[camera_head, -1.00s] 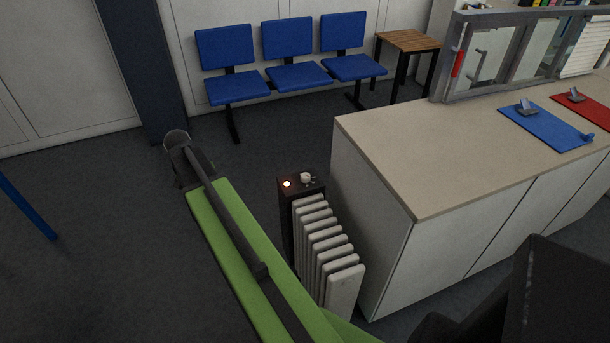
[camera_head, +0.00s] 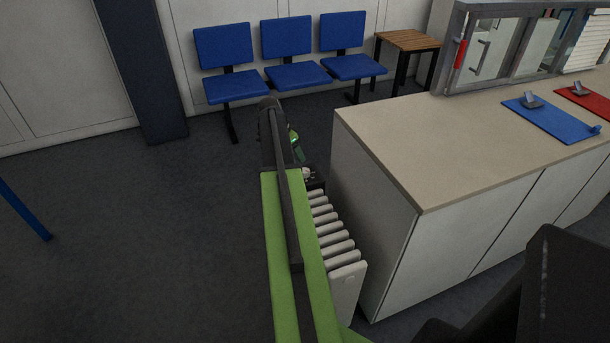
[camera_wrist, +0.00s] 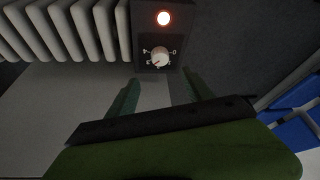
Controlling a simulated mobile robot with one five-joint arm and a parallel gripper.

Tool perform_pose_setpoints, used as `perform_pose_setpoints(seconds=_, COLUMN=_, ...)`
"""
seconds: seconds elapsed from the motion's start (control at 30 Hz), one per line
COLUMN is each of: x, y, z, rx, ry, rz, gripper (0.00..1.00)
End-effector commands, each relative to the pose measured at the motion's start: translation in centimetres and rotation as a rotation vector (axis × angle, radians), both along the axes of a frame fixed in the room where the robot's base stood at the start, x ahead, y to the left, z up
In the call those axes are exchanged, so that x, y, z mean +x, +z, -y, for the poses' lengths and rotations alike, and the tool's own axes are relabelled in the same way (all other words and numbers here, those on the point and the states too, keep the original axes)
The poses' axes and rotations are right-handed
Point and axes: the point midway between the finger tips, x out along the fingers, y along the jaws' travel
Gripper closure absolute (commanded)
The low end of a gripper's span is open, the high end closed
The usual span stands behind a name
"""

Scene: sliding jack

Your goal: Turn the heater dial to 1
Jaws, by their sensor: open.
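The heater (camera_head: 345,280) is a white finned radiator with a dark control box at its far end; it also shows at the top left of the wrist view (camera_wrist: 75,25). The dial (camera_wrist: 160,57) is a small pale round knob on the box face, with small marks around it. I cannot tell which mark it points to. A lit lamp (camera_wrist: 164,18) sits above the dial in that view. My gripper (camera_wrist: 160,92) is open, its two green fingers apart and empty, below the dial in the picture and not touching it. In the head view my arm hides most of the control box.
A counter (camera_head: 440,150) with white sides stands close to the right of the heater. A row of blue chairs (camera_head: 290,75) and a wooden side table (camera_head: 408,42) stand by the back wall.

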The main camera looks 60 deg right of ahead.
Motion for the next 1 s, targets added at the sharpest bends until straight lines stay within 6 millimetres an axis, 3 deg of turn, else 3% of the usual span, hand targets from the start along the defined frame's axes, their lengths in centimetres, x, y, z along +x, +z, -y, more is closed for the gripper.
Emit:
perform_pose_setpoints(seconds=0.03, x=-0.1, y=-2.2, z=0.5, rx=0.0, ry=-0.001, rz=0.0, gripper=0.4)
perform_pose_setpoints(seconds=0.5, x=-1.3, y=-10.9, z=4.0, rx=0.001, ry=0.0, rz=0.0, gripper=0.4)
perform_pose_setpoints(seconds=0.87, x=-1.5, y=-11.2, z=4.3, rx=0.001, ry=0.001, rz=0.0, gripper=0.4)
perform_pose_setpoints(seconds=1.0, x=-1.5, y=-11.2, z=4.3, rx=0.001, ry=0.001, rz=0.0, gripper=0.58)
